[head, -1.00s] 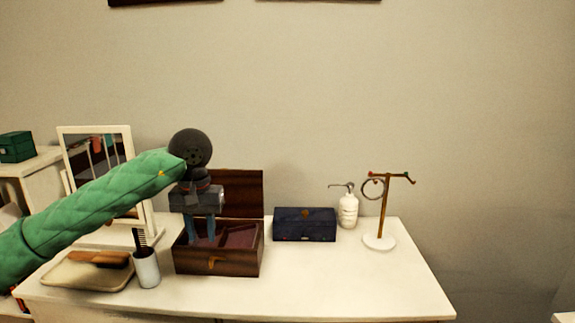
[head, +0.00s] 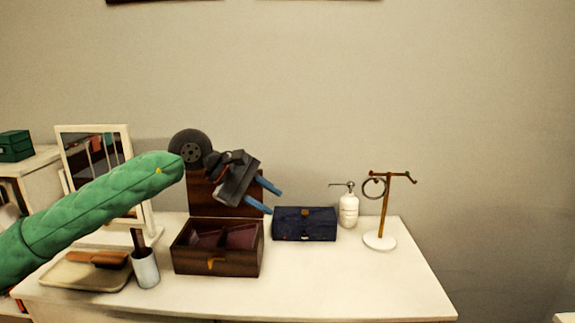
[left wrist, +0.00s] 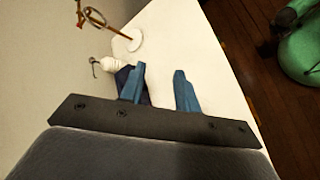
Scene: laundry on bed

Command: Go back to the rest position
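My left gripper (head: 272,194) is raised above the white table, in front of the open lid of a dark wooden box (head: 218,262). Its two blue fingers point right and slightly down. In the left wrist view the fingers (left wrist: 160,88) stand apart with nothing between them. My right gripper does not show in the head view; a green part of my own body shows at the right of the left wrist view.
The white table (head: 350,290) holds a dark blue case (head: 305,224), a white pump bottle (head: 348,210), a jewelry stand (head: 383,215), a mirror (head: 95,165), a white cup (head: 145,268) and a tray (head: 75,278) with a brush (head: 98,258). The table's front right is clear.

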